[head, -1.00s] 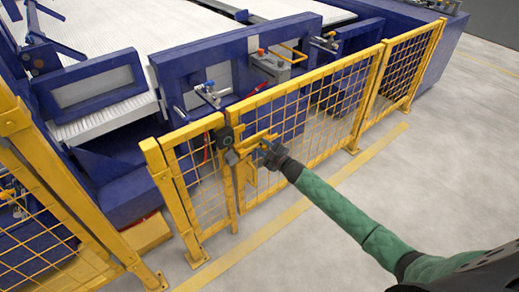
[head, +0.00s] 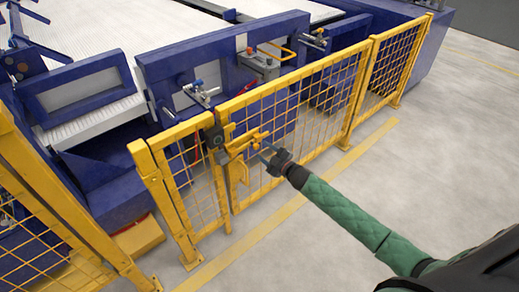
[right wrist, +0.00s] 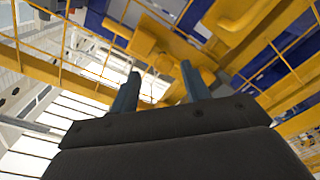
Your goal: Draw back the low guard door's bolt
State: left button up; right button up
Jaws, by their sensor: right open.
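The low guard door (head: 300,112) is a yellow mesh panel and stands closed in line with the fence. Its yellow bolt (head: 243,143) sits at the door's left edge, beside a dark latch block (head: 214,136) on the post. My right gripper (head: 264,150) is just right of the bolt, on the near side of the door. Its fingers are apart and hold nothing. In the right wrist view the open fingers (right wrist: 160,82) point at yellow bolt parts (right wrist: 175,60); contact cannot be told. My left gripper is out of view.
Yellow fence panels continue to the right (head: 398,62) and at the near left (head: 50,200). Behind the door are blue machine frames (head: 160,60) and a grey control box (head: 258,66). The floor (head: 430,150) at the right is clear.

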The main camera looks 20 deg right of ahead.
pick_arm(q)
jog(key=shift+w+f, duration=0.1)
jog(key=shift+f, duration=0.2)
pick_arm(e)
jog(key=shift+v, duration=0.85)
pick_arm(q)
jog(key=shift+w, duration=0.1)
